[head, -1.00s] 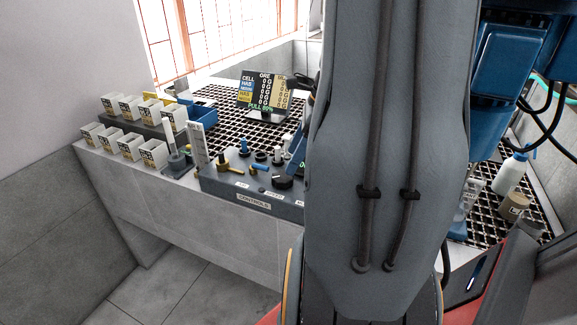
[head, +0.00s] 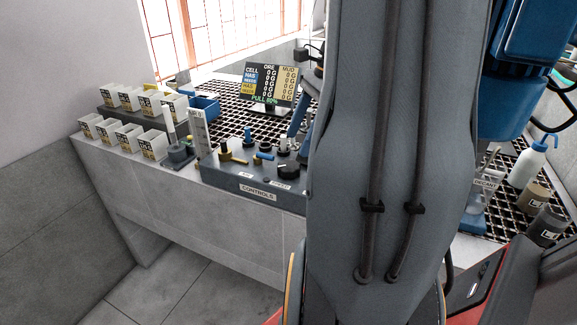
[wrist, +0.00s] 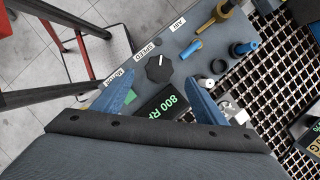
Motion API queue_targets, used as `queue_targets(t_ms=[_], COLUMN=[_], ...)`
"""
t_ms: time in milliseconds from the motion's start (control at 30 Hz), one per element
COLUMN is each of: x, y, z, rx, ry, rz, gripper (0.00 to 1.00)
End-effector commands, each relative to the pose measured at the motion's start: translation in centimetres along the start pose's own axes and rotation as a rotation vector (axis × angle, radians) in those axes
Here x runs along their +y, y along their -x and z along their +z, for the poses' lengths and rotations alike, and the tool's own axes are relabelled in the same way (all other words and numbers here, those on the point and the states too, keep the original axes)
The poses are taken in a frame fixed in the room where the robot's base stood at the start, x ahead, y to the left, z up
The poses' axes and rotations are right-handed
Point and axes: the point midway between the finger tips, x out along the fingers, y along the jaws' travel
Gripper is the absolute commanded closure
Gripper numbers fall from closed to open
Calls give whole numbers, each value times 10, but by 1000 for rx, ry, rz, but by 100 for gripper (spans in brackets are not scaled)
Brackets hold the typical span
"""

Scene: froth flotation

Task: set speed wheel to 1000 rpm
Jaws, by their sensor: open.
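The speed wheel is a black lobed knob (wrist: 158,69) under the SPEED label in the wrist view. A white mark on it points to the upper right of the picture. It also shows on the front of the control box in the head view (head: 288,171). A dark display (wrist: 166,104) beside it reads 800 RPM in green, its end partly hidden. My gripper (wrist: 160,80) is open, with its blue fingertips on either side of the knob in the picture. I see no contact, and the height gap cannot be told. My arm hides most of the gripper in the head view.
The control box (head: 240,181) also carries a yellow-brown valve (wrist: 221,12), a blue handle (wrist: 191,49) and several small knobs. A readout screen (head: 270,85) stands behind on the grating. White cups (head: 128,137) stand left; bottles (head: 527,163) stand right.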

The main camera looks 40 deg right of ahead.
Motion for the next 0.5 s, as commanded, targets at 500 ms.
queue_targets(t_ms=[500], x=[1], y=[-65], z=[1], rx=[-2], ry=[4], rz=[5], gripper=[34])
